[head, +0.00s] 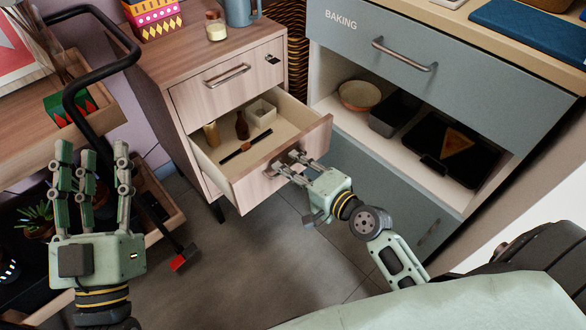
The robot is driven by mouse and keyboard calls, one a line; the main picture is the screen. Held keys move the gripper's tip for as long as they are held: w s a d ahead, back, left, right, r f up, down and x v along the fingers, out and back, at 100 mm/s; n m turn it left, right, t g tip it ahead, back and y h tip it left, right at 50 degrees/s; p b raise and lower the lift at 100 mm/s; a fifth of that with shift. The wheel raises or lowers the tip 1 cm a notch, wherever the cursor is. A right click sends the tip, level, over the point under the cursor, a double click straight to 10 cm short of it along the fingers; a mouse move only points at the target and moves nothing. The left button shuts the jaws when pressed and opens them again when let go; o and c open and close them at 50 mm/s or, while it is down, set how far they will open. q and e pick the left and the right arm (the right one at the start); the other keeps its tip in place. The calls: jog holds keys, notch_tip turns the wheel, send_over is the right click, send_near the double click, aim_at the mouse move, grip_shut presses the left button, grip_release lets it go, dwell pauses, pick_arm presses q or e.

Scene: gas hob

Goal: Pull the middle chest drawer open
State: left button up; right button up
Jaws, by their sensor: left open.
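The wooden chest (150,60) stands left of the grey cabinet. Its middle drawer (262,158) is pulled out, with its inside in view. It holds a dark bottle, a small white box, a tan cylinder and a dark stick-like item. The top drawer (225,88) is closed, with a bar handle. My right gripper (292,164) is at the front of the middle drawer, its fingers over the handle area. The fingers largely hide that handle, so their grip is unclear. My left gripper (91,158) is open and empty, fingers up, left of the chest and apart from it.
A grey cabinet (455,68) labelled BAKING stands at right, with an open shelf of bakeware (400,112). A black-handled cart (75,95) with wooden trays stands at left. A jar (215,27) and blue pitcher (239,12) are on the chest. Floor (240,250) before the drawer is clear.

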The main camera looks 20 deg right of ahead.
jog(key=v, duration=1.2)
pick_arm(q)
jog(key=shift+w, duration=0.1)
